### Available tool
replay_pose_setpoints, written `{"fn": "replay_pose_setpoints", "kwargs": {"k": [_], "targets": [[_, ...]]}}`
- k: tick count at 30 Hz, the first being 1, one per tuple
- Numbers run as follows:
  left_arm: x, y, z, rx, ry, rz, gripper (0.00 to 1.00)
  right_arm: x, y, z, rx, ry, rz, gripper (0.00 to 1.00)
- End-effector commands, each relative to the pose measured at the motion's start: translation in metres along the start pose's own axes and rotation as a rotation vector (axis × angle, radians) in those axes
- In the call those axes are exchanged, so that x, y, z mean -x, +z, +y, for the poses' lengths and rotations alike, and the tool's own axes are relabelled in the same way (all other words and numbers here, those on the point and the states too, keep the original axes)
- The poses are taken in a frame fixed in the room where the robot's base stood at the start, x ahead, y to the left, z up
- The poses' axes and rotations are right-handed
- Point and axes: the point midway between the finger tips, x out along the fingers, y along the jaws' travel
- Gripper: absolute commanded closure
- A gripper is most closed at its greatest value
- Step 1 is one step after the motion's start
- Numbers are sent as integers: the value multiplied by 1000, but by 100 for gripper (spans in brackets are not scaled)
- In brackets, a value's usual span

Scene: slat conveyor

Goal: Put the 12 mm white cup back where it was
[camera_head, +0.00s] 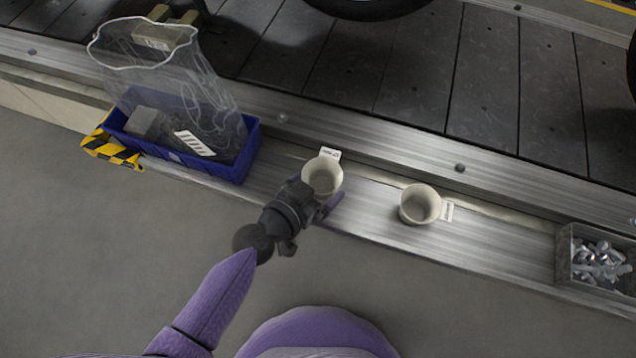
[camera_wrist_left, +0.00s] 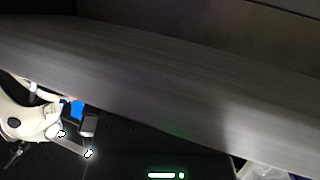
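Two white cups are in the head view. One cup (camera_head: 322,177) is at the middle of the steel ledge, with a small white label (camera_head: 330,154) behind it. The other cup (camera_head: 420,204) stands upright further right, with a label (camera_head: 447,211) at its right side. The print is too small to tell which is 12 mm. My left gripper (camera_head: 319,201) is at the near side of the middle cup and overlaps its lower edge. I cannot tell whether it touches or grips the cup. The wrist view shows neither cup nor fingers. My right gripper is out of view.
A blue bin (camera_head: 245,152) with a clear plastic bag stands on the ledge at left, beside black-and-yellow tape (camera_head: 108,148). A metal box (camera_head: 563,258) of bolts is at right. The slat conveyor (camera_head: 415,80) runs behind. The ledge (camera_head: 375,212) is bare between the cups.

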Motion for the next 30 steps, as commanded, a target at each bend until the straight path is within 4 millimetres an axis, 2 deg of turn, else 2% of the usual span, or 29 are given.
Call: {"fn": "replay_pose_setpoints", "kwargs": {"k": [7,10,18,21,25,30], "targets": [[0,-1,0,0,0,0,0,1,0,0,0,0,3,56],[3,-5,0,0,-1,1,0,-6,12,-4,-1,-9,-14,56],[70,-5,0,-4,1,-2,0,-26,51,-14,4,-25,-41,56],[94,-4,1,-3,3,-2,0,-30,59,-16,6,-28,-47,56],[114,-2,0,-3,1,-2,0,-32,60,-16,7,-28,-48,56],[122,-3,1,2,1,1,0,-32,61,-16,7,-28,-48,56]]}}
